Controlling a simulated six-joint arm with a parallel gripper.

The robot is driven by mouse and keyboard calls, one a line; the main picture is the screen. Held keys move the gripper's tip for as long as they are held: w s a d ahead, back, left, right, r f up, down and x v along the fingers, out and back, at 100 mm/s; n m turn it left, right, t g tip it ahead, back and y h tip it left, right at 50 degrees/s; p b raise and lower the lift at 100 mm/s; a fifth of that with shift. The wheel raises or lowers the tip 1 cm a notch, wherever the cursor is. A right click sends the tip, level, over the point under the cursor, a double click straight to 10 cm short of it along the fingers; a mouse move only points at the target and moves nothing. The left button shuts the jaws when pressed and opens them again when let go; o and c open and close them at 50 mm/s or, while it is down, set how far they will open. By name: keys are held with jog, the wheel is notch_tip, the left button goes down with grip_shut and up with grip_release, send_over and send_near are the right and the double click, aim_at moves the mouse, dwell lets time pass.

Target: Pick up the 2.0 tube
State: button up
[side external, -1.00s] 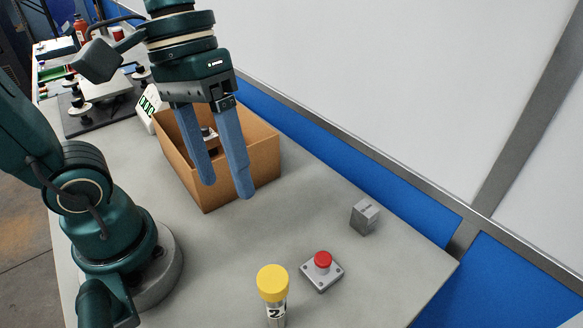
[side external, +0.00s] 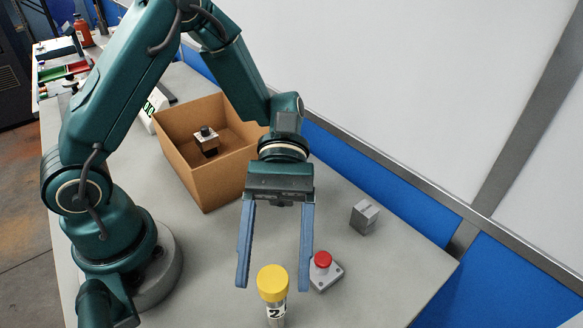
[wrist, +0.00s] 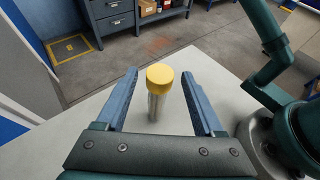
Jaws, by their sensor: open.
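The tube (side external: 275,309) is a clear upright cylinder with a yellow cap and a label on which a "2" shows; the rest of the label is cut off or too small to read. It stands on the table near the bottom of the side view. It also shows in the wrist view (wrist: 154,100), between the two fingers in the picture. My gripper (side external: 271,287) is open, its blue fingers wide apart and pointing down. In the side view the fingertips are on either side of the cap and a little behind it. I see no contact with the tube.
A red push button on a grey base (side external: 326,275) sits close to the right finger. A small grey block (side external: 364,216) stands farther right. An open cardboard box (side external: 190,182) with a small device (side external: 206,144) inside is behind. Bare table lies around the tube.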

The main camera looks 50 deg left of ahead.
aim_at(273, 305)
notch_tip(273, 305, down, 2)
jog(key=shift+f, duration=0.1)
jog(key=shift+s+d+f, duration=0.1)
jog(key=shift+d+f, duration=0.05)
jog(key=shift+f, duration=0.1)
jog(key=shift+x, duration=2.35)
grip_shut()
